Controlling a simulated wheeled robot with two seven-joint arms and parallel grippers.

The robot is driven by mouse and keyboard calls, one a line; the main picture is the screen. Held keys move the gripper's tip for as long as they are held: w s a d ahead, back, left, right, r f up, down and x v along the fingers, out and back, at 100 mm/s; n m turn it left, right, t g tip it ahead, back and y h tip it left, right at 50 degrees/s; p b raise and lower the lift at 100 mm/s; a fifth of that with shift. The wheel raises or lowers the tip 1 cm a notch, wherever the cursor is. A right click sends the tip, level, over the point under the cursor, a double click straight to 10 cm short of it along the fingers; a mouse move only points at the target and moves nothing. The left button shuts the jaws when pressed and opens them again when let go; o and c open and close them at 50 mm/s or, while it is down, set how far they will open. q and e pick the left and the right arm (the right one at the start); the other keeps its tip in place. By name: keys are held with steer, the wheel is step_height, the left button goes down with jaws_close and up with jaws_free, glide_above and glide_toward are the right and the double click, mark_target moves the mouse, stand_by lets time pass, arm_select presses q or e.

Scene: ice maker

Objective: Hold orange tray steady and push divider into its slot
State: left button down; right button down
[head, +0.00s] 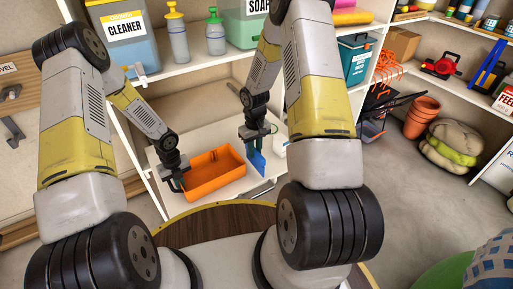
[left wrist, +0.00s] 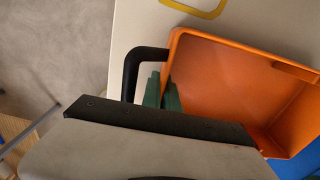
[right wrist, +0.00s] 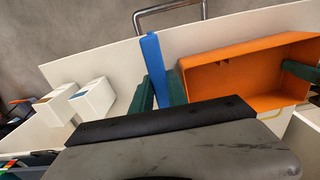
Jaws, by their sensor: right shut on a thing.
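The orange tray (head: 218,188) sits open side up on the white shelf. My left gripper (head: 176,178) is at its left end. In the left wrist view its green fingers (left wrist: 163,92) straddle the tray's end wall by a black handle; whether they press on the wall I cannot tell. My right gripper (head: 257,140) is shut on the blue divider (head: 257,164), held upright just right of the tray. In the right wrist view the divider (right wrist: 152,55) stands between the green fingers (right wrist: 162,90), outside the tray.
White boxes (right wrist: 92,100) stand on the shelf beyond the divider, away from the tray. A metal bar handle (right wrist: 170,8) lies along the shelf's front edge. Bottles (head: 177,35) stand on the shelf above. A round wooden surface (head: 195,222) is in front.

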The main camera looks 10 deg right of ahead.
steer(key=shift+w+r, duration=0.25)
steer(key=shift+r, duration=0.1)
steer(key=w+a+r, duration=0.3)
steer(key=a+r, duration=0.6)
steer(key=a, duration=0.5)
step_height(320, 180, down, 6)
steer(key=shift+d+n, duration=0.15)
steer(key=shift+n, duration=0.15)
steer(key=shift+s+f, duration=0.1)
steer(key=shift+f, duration=0.1)
steer(key=shift+f, duration=0.35)
steer(key=shift+f, duration=2.5)
steer(key=c, duration=1.2)
jaws_free()
